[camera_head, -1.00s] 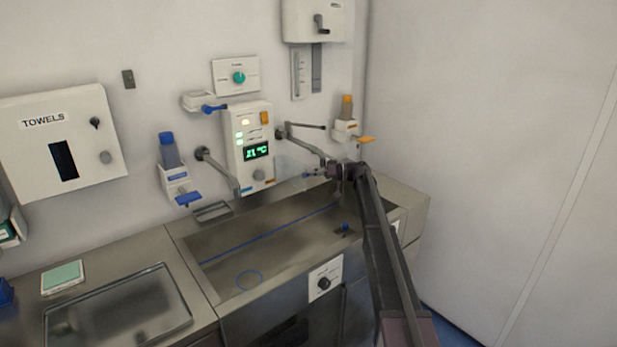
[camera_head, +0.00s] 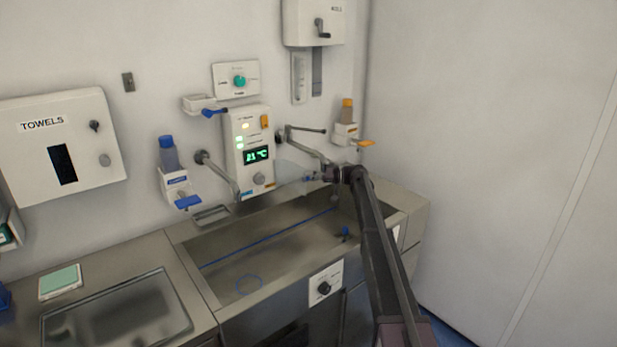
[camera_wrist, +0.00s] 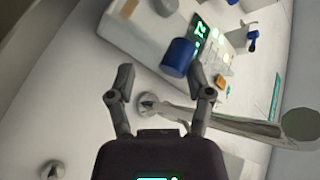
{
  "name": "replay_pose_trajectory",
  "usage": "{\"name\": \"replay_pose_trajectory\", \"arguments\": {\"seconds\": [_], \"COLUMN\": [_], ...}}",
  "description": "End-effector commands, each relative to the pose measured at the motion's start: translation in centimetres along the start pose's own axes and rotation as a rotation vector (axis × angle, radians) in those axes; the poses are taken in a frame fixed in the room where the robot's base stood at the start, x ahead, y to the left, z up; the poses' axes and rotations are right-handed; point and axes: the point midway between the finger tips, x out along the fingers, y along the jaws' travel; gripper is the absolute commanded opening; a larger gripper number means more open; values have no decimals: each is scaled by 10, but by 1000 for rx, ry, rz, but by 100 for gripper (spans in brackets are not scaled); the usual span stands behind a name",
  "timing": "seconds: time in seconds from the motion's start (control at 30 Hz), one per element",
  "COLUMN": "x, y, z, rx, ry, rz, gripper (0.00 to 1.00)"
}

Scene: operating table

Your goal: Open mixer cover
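The white mixer panel (camera_head: 247,148) is on the wall above the trough, with a lit green temperature display. It shows tilted in the wrist view (camera_wrist: 175,20). A faint see-through flap (camera_head: 293,165), which looks like the cover, stands out at the panel's right side. A blue cylinder (camera_wrist: 178,57), seemingly its handle, shows in the wrist view just beyond my fingertips, closer to the right finger. My gripper (camera_wrist: 161,76) is open, with a clear gap at the left finger. In the head view my gripper (camera_head: 320,177) is right of the panel; its fingers are too small to judge.
A metal trough (camera_head: 225,262) lies below. Tap arms stick out left (camera_head: 218,172) and right (camera_head: 310,146) of the panel. Dispensers with a blue lever (camera_head: 187,201) and an orange lever (camera_head: 365,143) hang on the wall. A towel box (camera_head: 90,165) is at the left.

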Motion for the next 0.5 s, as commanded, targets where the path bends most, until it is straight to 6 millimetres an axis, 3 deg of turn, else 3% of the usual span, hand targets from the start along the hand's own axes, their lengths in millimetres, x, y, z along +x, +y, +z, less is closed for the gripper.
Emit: {"name": "replay_pose_trajectory", "arguments": {"seconds": [0.5], "x": [-11], "y": [0], "z": [0], "rx": [0], "ry": [0], "rz": [2], "gripper": [65]}}
